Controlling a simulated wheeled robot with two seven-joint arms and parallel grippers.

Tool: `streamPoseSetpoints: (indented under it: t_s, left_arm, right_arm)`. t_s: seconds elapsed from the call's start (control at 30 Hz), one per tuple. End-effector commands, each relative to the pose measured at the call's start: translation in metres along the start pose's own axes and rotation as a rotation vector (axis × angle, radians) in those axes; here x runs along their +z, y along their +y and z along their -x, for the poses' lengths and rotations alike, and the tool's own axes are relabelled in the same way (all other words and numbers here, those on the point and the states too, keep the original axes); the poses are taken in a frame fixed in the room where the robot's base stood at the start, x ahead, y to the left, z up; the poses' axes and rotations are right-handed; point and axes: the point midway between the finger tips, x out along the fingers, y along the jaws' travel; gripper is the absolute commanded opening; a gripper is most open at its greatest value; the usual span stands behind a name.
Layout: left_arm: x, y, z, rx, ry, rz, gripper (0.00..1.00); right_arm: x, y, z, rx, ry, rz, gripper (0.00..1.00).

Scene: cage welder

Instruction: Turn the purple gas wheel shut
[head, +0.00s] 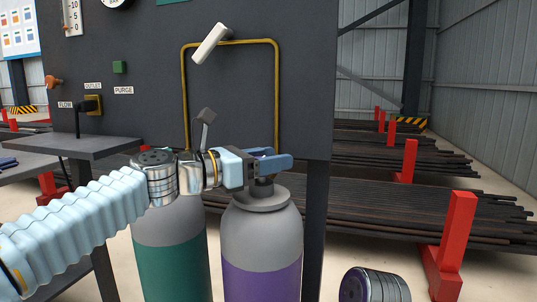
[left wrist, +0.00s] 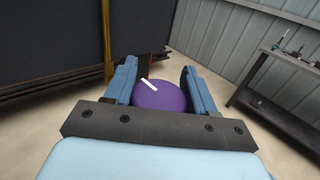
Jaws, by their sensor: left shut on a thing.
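The purple gas wheel (left wrist: 162,97) shows in the left wrist view as a round purple disc with a white bar marking near its upper left edge. It sits between the two blue fingers of my left gripper (left wrist: 160,88), which is shut on it. In the head view my left gripper (head: 272,162) reaches from the left over the top of the purple-banded cylinder (head: 262,265), and its fingers hide most of the wheel there.
A teal-banded cylinder (head: 172,262) stands just left of the purple one. Behind is a dark panel (head: 130,45) with a yellow pipe (head: 278,90) and a white lever (head: 210,43). Racks of dark bars (head: 440,215) with red posts stand to the right.

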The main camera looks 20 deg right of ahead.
Motion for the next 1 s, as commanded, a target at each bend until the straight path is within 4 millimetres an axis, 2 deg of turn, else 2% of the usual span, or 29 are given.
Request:
streamPoseSetpoints:
  t_s: [0.2, 0.67, 0.7, 0.8, 1.0]
  left_arm:
    - [0.0025, 0.0001, 0.0007, -0.047, -0.003, 0.0, 0.24]
    - [0.0019, -0.0008, 0.0004, -0.058, -0.003, -0.001, 0.24]
    - [0.0019, -0.0008, 0.0004, -0.058, -0.003, -0.001, 0.61]
    - [0.0016, -0.0009, 0.0003, -0.058, -0.003, -0.001, 0.75]
    - [0.0008, -0.001, 0.0, -0.059, -0.001, 0.0, 0.75]
  right_arm:
    - [0.0013, -0.0044, 0.0059, -0.003, -0.004, 0.003, 0.43]
    - [0.0015, -0.0049, 0.0059, -0.004, -0.004, 0.004, 0.43]
    - [0.0015, -0.0049, 0.006, -0.004, -0.004, 0.004, 0.43]
    - [0.0015, -0.0049, 0.0059, -0.004, -0.004, 0.004, 0.43]
    - [0.0014, -0.0048, 0.0059, -0.004, -0.004, 0.004, 0.43]
